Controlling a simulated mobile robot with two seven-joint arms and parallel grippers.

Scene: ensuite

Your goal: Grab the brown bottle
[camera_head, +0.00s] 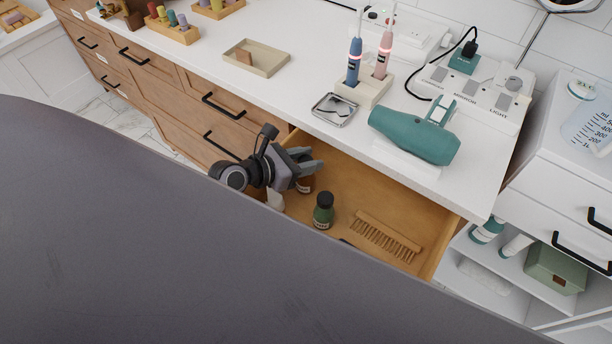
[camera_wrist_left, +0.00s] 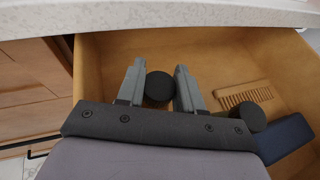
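The brown bottle (camera_head: 306,185) stands in the open drawer, mostly hidden behind my left gripper in the head view. In the left wrist view a round black cap (camera_wrist_left: 159,87), seen from above, lies between the two fingers; the body below it is hidden. My left gripper (camera_head: 311,161) reaches down at the drawer, its grey fingers apart on either side of the cap. It also shows in the left wrist view (camera_wrist_left: 160,82). I cannot tell whether the fingers touch the bottle. My right gripper is not in view.
A dark blue object (camera_wrist_left: 286,138) is in the drawer's front. The counter edge overhangs behind, with a teal hair dryer (camera_head: 413,134) above.

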